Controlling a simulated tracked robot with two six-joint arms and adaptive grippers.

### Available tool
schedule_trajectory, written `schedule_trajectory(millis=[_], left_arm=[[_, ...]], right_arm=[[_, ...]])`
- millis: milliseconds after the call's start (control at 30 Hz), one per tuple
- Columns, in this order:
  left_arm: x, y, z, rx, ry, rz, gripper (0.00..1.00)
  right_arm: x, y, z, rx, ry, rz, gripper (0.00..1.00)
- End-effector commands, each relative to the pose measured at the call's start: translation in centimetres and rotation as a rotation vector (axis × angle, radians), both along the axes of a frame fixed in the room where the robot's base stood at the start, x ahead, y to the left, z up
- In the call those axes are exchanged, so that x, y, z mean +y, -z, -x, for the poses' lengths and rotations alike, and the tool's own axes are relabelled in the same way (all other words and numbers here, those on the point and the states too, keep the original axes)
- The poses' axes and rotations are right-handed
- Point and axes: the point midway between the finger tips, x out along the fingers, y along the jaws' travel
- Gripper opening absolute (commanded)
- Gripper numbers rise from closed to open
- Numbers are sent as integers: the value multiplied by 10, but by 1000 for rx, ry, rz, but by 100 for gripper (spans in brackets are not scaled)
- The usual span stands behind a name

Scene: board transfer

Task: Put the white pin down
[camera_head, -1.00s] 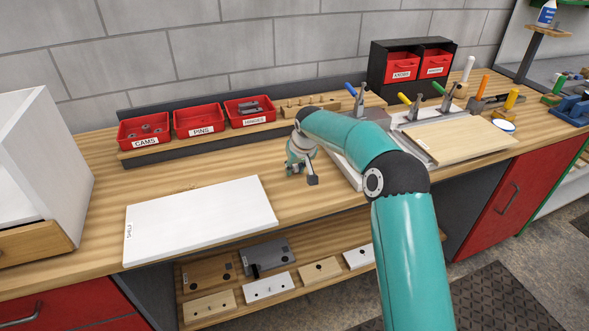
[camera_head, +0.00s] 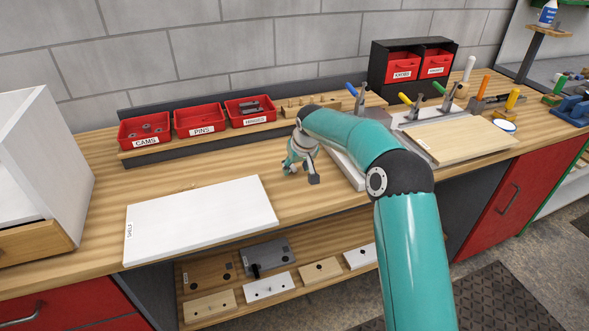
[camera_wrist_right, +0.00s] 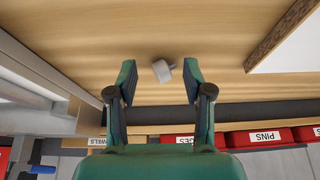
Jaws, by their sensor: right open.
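The white pin (camera_wrist_right: 162,71), a small pale cylinder with a thin stem, shows in the right wrist view against the wooden bench top. It lies tilted between my right gripper's fingertips, nearer the right-hand one in that picture; I cannot tell whether it touches that finger. My right gripper (camera_wrist_right: 160,76) is open. In the head view my right gripper (camera_head: 302,172) points down low over the bench, right of the white shelf board (camera_head: 200,217). The pin cannot be made out in the head view. My left gripper is not in view.
Red bins for cams (camera_head: 144,131), pins (camera_head: 199,120) and hinges (camera_head: 250,110) stand along the back. A clamping fixture with a pale wooden board (camera_head: 460,140) is at the right. A white cabinet (camera_head: 45,165) stands at the left. Bare bench lies around the gripper.

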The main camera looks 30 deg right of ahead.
Motion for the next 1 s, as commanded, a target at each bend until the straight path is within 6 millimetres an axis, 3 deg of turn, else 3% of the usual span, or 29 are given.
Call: schedule_trajectory(millis=[500, 700, 1000], left_arm=[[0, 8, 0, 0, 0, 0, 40], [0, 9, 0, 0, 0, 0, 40], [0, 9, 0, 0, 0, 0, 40]], right_arm=[[9, -86, 38, -3, 0, 1, 51], [11, -100, 45, -1, 0, 0, 51], [11, -101, 46, 0, 0, 0, 51]])
